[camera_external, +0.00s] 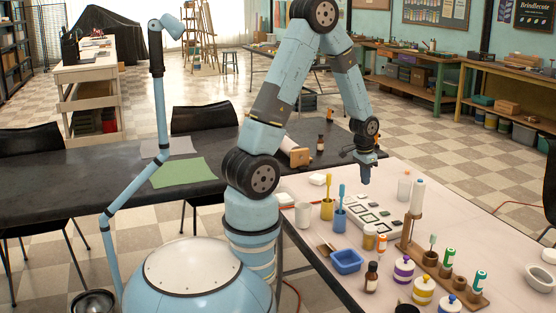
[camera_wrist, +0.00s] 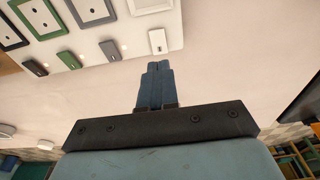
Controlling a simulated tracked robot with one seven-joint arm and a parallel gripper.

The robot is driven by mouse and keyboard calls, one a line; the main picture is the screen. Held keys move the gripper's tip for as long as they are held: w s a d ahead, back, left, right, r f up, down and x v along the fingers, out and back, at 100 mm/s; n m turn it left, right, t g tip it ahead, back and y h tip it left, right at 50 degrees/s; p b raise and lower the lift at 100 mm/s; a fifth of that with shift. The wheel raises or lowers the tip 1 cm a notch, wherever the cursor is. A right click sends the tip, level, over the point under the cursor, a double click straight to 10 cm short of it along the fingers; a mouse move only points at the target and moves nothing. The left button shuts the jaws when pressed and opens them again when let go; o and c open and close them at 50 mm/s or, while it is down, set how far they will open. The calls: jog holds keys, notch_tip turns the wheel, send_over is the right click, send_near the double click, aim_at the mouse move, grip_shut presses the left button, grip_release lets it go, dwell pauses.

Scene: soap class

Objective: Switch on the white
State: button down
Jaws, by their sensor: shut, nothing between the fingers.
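A pale board (camera_external: 352,224) with framed squares and small switches lies on the table, below and near my gripper (camera_external: 365,180). In the wrist view, a row of small switches runs along the board's edge: a black one (camera_wrist: 35,68), a green one (camera_wrist: 69,60), a grey one (camera_wrist: 110,50) and a white one (camera_wrist: 157,41) at the right end. Beyond them are green, grey and white frames. My gripper (camera_wrist: 155,68) is shut and empty. Its tips appear just below the white switch in the picture, apart from it. Whether any switch is on is too small to tell.
Left of the board stand a yellow cup (camera_external: 327,209) and a blue cup (camera_external: 339,220) with brushes. A blue tray (camera_external: 347,261) is in front. A wooden stand (camera_external: 411,235) with a white cylinder stands at the right. Several bottles and jars crowd the front.

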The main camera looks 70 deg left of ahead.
aim_at(365, 194)
jog(key=shift+w+f, duration=0.15)
jog(key=shift+f, duration=1)
jog(key=shift+w+f, duration=0.1)
jog(key=shift+f, duration=1)
